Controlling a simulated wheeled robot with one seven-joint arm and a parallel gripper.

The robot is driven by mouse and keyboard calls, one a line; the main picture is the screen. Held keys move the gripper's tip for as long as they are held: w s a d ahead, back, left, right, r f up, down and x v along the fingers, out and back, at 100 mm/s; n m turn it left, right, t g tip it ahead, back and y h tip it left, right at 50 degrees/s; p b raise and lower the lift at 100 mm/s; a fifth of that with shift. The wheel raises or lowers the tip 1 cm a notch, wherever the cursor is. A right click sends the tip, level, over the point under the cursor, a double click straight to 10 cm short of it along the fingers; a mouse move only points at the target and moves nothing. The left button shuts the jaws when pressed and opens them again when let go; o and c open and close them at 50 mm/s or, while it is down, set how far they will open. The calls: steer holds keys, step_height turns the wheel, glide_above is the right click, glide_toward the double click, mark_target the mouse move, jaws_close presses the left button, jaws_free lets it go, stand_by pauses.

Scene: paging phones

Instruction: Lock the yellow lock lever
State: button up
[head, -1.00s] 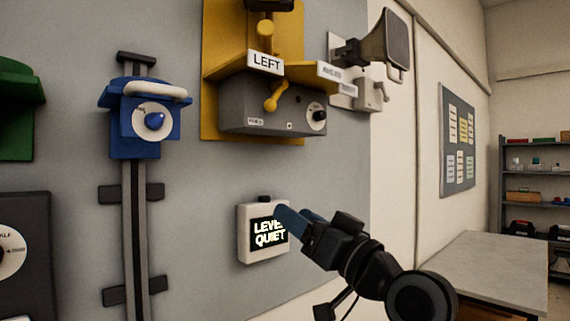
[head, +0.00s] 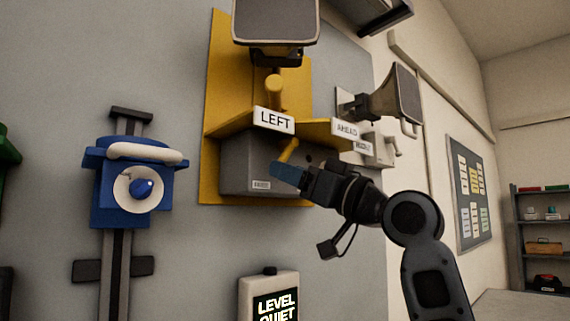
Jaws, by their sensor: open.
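The yellow lock lever (head: 289,149) is on the front of a grey box (head: 235,166) below the LEFT sign (head: 274,120). Its upper part shows, slanting up to the right; its lower end is hidden behind my fingertips. My gripper (head: 286,173) has blue fingertips and is open, in front of the box at the lever. I cannot tell whether the fingers touch the lever or are around it. The dial seen earlier on the box's right is hidden behind my gripper.
A yellow shelf (head: 222,124) juts out just above the lever, under a horn speaker (head: 275,22). An AHEAD sign (head: 347,129) and another horn (head: 405,92) are to the right. A blue handset unit (head: 130,184) hangs left; a LEVEL QUIET display (head: 275,302) is below.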

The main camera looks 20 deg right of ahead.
steer(key=shift+x, duration=1.2)
steer(key=shift+s, duration=0.1)
jaws_close()
